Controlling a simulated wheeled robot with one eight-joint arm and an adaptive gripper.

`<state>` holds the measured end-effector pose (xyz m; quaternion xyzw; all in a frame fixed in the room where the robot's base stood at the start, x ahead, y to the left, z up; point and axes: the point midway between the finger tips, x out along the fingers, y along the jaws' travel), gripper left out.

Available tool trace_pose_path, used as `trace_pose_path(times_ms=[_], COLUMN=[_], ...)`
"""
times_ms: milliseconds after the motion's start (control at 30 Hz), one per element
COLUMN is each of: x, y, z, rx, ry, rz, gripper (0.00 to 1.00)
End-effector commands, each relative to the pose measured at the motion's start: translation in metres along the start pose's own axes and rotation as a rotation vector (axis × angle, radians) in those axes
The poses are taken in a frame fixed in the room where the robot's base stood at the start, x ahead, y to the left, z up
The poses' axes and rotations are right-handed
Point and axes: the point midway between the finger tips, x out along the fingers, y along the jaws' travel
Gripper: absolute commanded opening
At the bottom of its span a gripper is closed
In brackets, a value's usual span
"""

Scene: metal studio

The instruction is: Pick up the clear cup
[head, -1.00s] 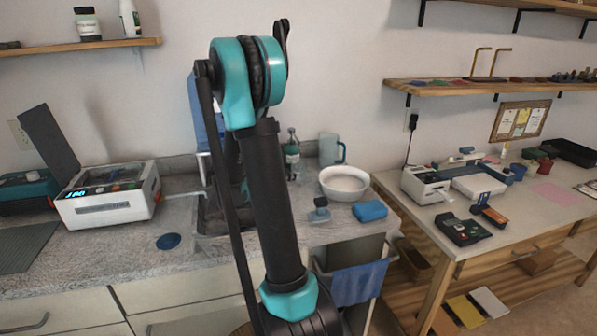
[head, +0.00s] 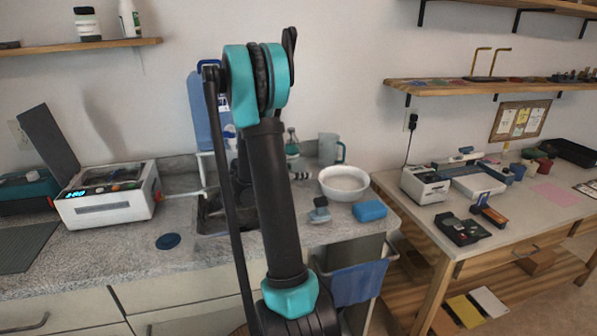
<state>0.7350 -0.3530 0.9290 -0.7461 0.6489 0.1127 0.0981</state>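I cannot make out a plainly clear cup in the head view. A grey, slightly see-through mug or jug (head: 329,148) with a teal handle stands upright at the back of the counter, near the wall. I cannot tell if it is the clear cup. My gripper does not show; my raised arm fills the middle of the view and hides part of the sink and counter behind it. Nothing shows whether my gripper holds anything.
A white bowl (head: 343,184), a blue sponge (head: 369,211) and a bottle (head: 292,147) stand right of the sink (head: 212,219). The counter's front left is mostly clear.

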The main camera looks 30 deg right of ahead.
Motion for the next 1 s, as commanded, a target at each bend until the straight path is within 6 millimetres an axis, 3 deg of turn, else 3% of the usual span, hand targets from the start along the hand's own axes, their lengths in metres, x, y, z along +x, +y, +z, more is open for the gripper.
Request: trace_pose_path(times_ms=[33,333,733,1000], x=[0.000,0.000,-0.001,-0.005], y=[0.000,0.000,0.000,0.000], z=[0.000,0.000,-0.003,-0.016], rx=[0.000,0.000,0.000,0.000], ry=[0.000,0.000,0.000,0.000], rz=[0.000,0.000,0.000,0.000], gripper=[0.53,0.18,0.17,0.17])
